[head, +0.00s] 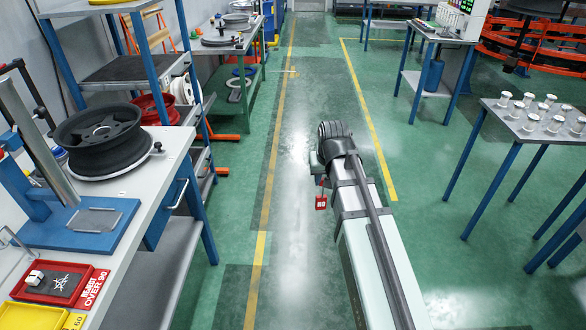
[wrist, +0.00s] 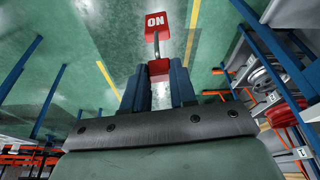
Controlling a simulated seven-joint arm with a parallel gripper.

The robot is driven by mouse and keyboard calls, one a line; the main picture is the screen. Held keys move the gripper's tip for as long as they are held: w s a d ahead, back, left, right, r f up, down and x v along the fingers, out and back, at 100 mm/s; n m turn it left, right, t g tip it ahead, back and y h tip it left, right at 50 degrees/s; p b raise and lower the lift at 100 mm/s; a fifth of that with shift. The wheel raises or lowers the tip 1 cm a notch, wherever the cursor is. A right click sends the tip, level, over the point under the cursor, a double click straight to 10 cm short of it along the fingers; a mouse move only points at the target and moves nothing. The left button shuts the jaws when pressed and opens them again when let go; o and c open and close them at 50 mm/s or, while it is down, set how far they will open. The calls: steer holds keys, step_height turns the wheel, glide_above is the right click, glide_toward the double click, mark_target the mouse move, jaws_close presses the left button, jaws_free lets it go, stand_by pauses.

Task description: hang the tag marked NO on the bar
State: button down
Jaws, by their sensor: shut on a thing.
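The red tag marked NO (head: 321,203) hangs from my gripper over the open floor in the head view. In the wrist view the tag (wrist: 157,24) shows upside down, joined by a thin grey link to a small red block (wrist: 159,70). My gripper (wrist: 160,75) is shut on that red block, with one dark finger on each side. In the head view my gripper (head: 321,182) is partly hidden by my own wrist and arm. I cannot pick out for sure which thing is the bar.
A workbench (head: 150,195) at the left bears a wheel rim (head: 98,135), a blue-based stand (head: 80,222), a red tray (head: 62,290) and a yellow tray (head: 25,316). A table with several white spindles (head: 528,118) stands at the right. The middle floor is clear.

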steer(key=s+d+f+m, duration=0.2)
steer(key=d+f, duration=0.1)
steer(key=d, duration=0.7)
steer(key=s+a+r+n+y, duration=0.1)
steer(key=s+a+r+n, duration=0.15)
steer(key=a, duration=0.85)
steer(key=s+a+r+n+g, duration=0.1)
steer(key=a+r+n, duration=0.25)
steer(key=a, duration=0.75)
steer(key=s+a+r+n+y, duration=0.1)
steer(key=s+a+r+n, duration=0.15)
steer(key=a, duration=0.85)
steer(key=s+a+r+n+g, duration=0.1)
steer(key=s+a+r+n, duration=0.35)
steer(key=s+a, duration=0.55)
steer(key=s+a+r+n+g, duration=0.1)
steer(key=s+a+r+n, duration=0.35)
steer(key=a, duration=0.95)
steer(key=s+a, duration=0.7)
steer(key=a, duration=0.6)
steer(key=s+a+r+y, duration=0.1)
steer(key=s+a, duration=0.7)
steer(key=a, duration=0.4)
steer(key=shift+s+a+n, duration=0.2)
steer(key=shift+a+n, duration=0.15)
steer(key=shift+a, duration=0.05)
